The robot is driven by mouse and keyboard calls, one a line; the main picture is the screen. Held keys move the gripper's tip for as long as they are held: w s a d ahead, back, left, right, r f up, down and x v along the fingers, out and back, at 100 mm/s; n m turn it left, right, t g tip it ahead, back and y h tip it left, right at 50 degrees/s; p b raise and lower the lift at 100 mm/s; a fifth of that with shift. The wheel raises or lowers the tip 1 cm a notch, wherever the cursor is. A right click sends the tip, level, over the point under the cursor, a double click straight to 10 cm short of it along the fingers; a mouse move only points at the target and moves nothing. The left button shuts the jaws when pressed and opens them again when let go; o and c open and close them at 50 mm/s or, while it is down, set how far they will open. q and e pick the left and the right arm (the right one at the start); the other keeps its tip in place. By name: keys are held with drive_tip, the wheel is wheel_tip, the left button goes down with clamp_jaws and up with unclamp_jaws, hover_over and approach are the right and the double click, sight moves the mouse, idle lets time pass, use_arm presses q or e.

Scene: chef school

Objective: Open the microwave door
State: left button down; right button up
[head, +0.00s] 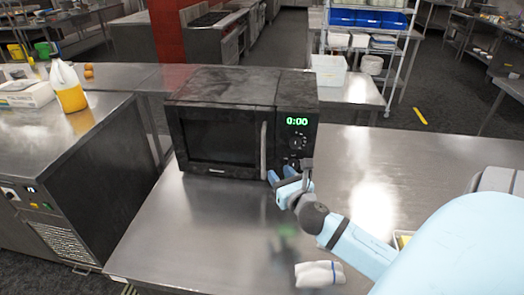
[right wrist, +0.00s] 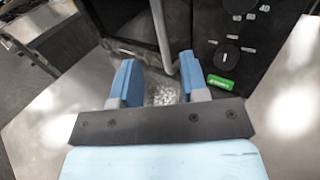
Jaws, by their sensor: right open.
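The black microwave (head: 221,128) stands on the steel counter with its door (head: 218,140) shut. A grey vertical handle (head: 263,150) runs along the door's right side, beside the control panel (head: 297,140) with a green 0:00 display. My right gripper (head: 284,178) is open and empty in front of the microwave's lower right front. In the right wrist view, the handle's lower end (right wrist: 162,35) shows between the two blue fingertips (right wrist: 158,62); I cannot tell whether the fingers reach around it. The panel (right wrist: 240,30) lies to the right there. My left gripper is out of view.
A white folded cloth-like item (head: 319,274) lies on the counter (head: 190,230) below my right arm. The counter left of it is clear. A bottle of orange liquid (head: 68,88) stands on the left counter. A white container (head: 329,70) stands behind the microwave at right.

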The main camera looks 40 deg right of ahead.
sight(264, 155)
drive_tip(key=p+x, duration=0.1)
drive_tip(key=x, duration=1)
drive_tip(key=shift+a+f, duration=0.1)
drive_tip(key=shift+f, duration=0.05)
clamp_jaws()
